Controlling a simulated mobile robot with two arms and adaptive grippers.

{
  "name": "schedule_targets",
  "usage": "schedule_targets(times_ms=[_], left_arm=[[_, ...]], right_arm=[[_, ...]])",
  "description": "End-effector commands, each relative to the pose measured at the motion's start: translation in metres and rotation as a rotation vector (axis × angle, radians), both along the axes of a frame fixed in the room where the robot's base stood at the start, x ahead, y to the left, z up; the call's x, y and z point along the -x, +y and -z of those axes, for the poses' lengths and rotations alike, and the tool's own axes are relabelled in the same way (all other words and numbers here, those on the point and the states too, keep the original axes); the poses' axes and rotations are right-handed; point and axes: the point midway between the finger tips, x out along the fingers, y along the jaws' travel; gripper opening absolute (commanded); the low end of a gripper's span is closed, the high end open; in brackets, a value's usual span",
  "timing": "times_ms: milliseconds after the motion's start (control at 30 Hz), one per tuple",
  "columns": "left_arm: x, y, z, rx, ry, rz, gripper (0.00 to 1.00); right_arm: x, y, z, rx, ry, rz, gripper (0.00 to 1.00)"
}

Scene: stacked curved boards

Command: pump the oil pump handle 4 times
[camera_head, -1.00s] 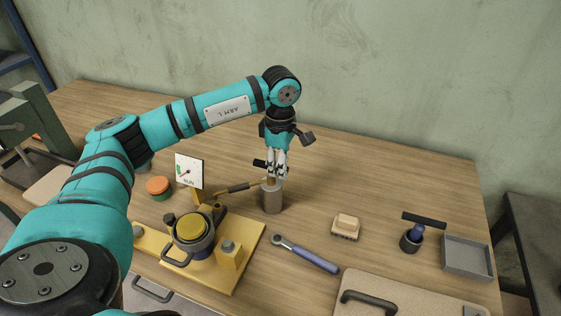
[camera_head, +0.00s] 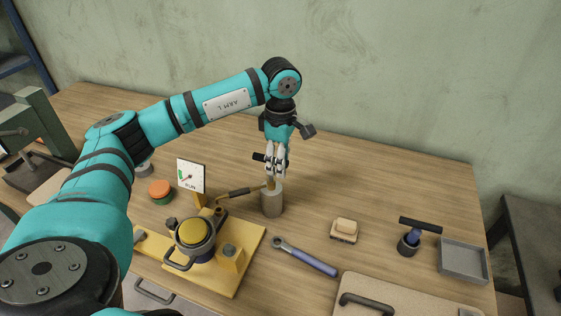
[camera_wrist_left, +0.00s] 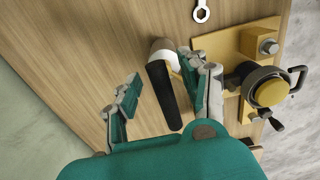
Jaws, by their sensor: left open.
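The oil pump looks to be the grey cylinder (camera_head: 271,202) standing on the table, with a thin brass rod at its top. Its black handle (camera_head: 259,157) shows just left of my left gripper (camera_head: 276,160), above the cylinder. In the left wrist view the black handle (camera_wrist_left: 167,95) lies between my spread fingers (camera_wrist_left: 165,98), nearer the right one; I cannot tell whether either touches it. My left gripper is open and points down over the cylinder. Its fingers hide the rest of the handle. My right gripper is in neither view.
A dark-gripped lever or hose (camera_head: 240,191) lies between. A wrench (camera_head: 305,257), brush (camera_head: 344,230) and grey tray (camera_head: 464,258) lie right.

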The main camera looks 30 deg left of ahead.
Motion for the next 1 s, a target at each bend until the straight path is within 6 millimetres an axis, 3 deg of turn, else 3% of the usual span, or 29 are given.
schedule_targets(times_ms=[167, 800, 1000], left_arm=[[0.0, 0.0, -0.006, 0.001, -0.001, 0.0, 0.44], [0.0, 0.0, -0.068, 0.0, 0.0, 0.0, 0.44], [0.0, 0.0, -0.07, 0.0, 0.0, 0.0, 0.44]], right_arm=[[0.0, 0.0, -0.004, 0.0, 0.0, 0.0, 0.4], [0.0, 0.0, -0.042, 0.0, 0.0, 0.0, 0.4], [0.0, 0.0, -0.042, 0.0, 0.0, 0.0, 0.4]])
